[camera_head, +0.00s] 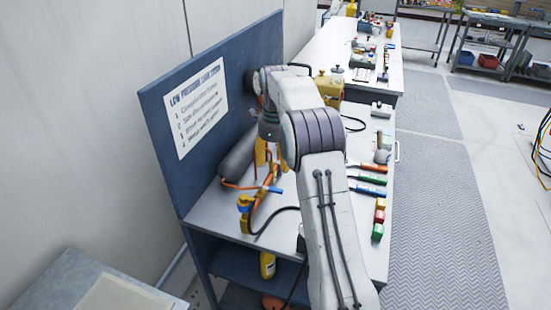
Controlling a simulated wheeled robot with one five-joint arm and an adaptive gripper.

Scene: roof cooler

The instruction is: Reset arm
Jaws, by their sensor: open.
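My arm reaches forward from the bottom of the picture over the workbench (207,219) and bends left at its top. My gripper (262,160) hangs down near the blue back panel, above the bench's left part. Its yellow fingers are partly visible and partly behind my arm. They look apart, and nothing clear is held between them. A grey cylinder (238,158) lies beside the gripper, close to the panel. An orange hose assembly with a blue-handled valve (246,203) is in front of it.
A sign board (196,107) is fixed to the blue panel (158,115). Screwdriver-like tools (368,180) and coloured blocks (379,217) lie along the bench's right edge. A yellow unit (328,86) stands behind my arm. The grey floor mat (435,215) at right is clear.

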